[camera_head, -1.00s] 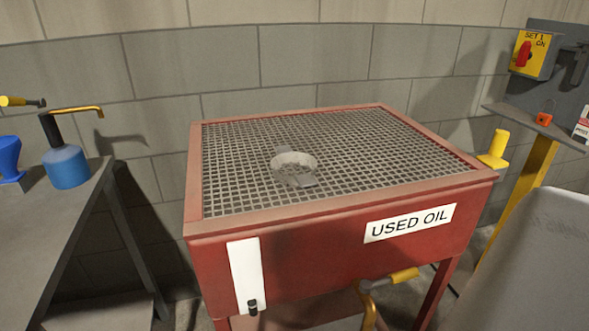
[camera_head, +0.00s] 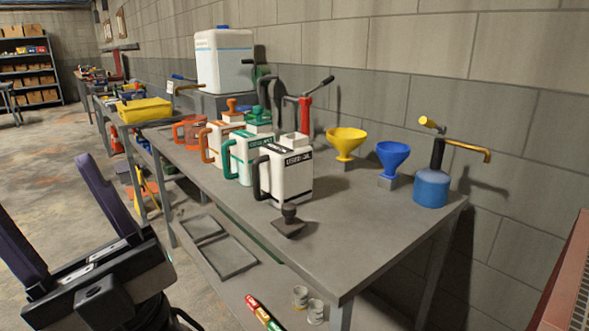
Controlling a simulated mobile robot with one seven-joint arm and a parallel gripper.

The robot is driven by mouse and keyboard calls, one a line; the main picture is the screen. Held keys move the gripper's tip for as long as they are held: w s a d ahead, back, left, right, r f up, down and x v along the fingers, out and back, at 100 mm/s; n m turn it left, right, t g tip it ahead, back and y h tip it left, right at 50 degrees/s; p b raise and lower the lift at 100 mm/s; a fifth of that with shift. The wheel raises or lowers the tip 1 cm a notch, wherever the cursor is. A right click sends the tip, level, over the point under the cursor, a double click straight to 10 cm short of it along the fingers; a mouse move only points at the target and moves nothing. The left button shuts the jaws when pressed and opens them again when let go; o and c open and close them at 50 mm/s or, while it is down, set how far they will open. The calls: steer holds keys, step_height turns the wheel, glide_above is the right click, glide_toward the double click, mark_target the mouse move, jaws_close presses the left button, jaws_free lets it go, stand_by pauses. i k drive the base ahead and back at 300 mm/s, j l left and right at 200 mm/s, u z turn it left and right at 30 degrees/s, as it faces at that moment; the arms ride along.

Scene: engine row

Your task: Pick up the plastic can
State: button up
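Several plastic cans stand upright in a row on a grey metal table (camera_head: 345,230). The nearest is a white can with a black handle (camera_head: 292,178), its label partly readable as "USED OIL". Behind it are a white can with a green handle (camera_head: 248,158) and a white can with an orange handle (camera_head: 218,146). A large white plastic container (camera_head: 222,62) with a blue cap stands farther back. I cannot tell which one the task means. My gripper (camera_head: 42,183) is at the lower left, open and empty, its two dark fingers wide apart, well away from the cans.
A yellow funnel (camera_head: 346,142), a blue funnel (camera_head: 393,158) and a blue pump oiler (camera_head: 432,187) stand on the table's right. A black stopper-like piece (camera_head: 289,222) lies near the front edge. The red tank (camera_head: 570,275) is at the right edge. Floor at left is open.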

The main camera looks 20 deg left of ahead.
mark_target(286, 166)
steer(key=j+z, duration=0.25)
steer(key=j, duration=0.6)
steer(key=j+z, duration=0.2)
steer(key=j, duration=0.6)
steer(key=k+j+z, duration=0.1)
steer(key=j+z, duration=0.15)
steer(key=j, duration=0.6)
steer(key=i+j+z, duration=0.1)
steer(key=i+j, duration=0.2)
